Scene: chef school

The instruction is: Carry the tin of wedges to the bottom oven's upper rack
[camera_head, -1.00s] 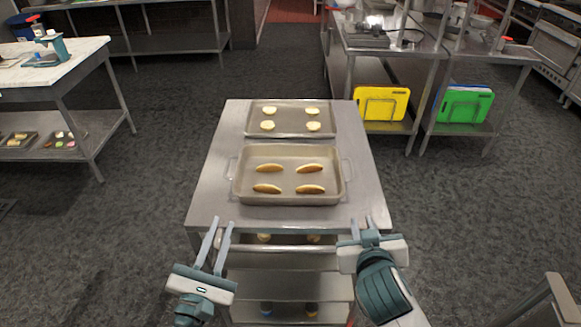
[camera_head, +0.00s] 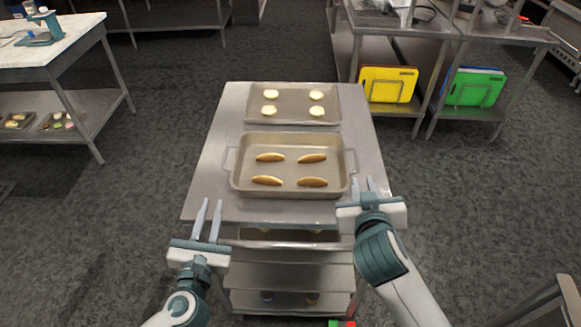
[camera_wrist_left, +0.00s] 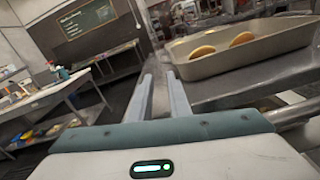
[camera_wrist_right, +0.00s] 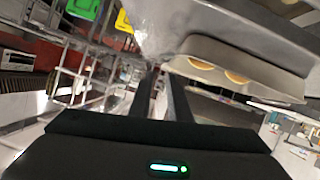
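The tin of wedges (camera_head: 290,191) is a deep metal pan with a loop handle at each end. It stands on the top of a steel cart and holds several brown wedges (camera_head: 312,182). It also shows in the left wrist view (camera_wrist_left: 235,58) and the right wrist view (camera_wrist_right: 225,55). My left gripper (camera_head: 211,205) is open and empty, in front of and left of the tin. My right gripper (camera_head: 363,187) is open and empty, close to the tin's right front corner.
A shallow tray with several pale rounds (camera_head: 292,116) lies behind the tin on the steel cart (camera_head: 215,170). Lower shelves of the cart show below. A marble-topped table (camera_head: 60,45) stands at the left, steel tables with yellow (camera_head: 388,84) and green (camera_head: 474,87) boards at the right. Floor between is clear.

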